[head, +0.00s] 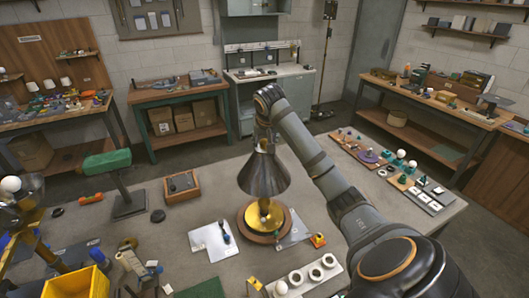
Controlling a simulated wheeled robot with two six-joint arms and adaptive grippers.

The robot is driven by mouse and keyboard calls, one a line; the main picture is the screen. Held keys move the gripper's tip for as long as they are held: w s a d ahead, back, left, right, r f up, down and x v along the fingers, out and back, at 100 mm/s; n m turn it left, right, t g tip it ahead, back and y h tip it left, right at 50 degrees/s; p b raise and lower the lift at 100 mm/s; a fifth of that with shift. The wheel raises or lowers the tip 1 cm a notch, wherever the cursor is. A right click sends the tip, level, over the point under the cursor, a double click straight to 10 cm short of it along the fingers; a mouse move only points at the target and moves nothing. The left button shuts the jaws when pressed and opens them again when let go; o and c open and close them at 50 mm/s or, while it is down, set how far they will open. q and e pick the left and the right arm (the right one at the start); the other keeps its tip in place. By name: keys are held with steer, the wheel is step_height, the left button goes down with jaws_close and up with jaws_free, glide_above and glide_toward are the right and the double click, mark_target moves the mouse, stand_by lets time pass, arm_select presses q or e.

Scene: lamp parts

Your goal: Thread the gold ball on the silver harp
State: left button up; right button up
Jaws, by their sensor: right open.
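A lamp stands on the worktable, with a dark metal cone shade (264,176) above a gold body (264,211) on a round brown wooden base (250,230). My right arm reaches in from the lower right and bends down over the lamp. My right gripper (263,143) points down at the top of the shade and is open. Its fingers overlap the shade's top, so I cannot tell if they touch anything. I cannot make out the silver harp or the gold ball there; the gripper and shade cover that spot. My left gripper is not in view.
A white sheet (208,243) with a blue-handled tool lies left of the lamp. A wooden tray (181,187) and a green-headed stand (128,203) are farther left. A white block with round holes (305,276) lies in front. Boards with small parts (360,146) line the right.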

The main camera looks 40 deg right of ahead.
steer(key=shift+n+y, duration=0.3)
steer(key=shift+n, duration=0.2)
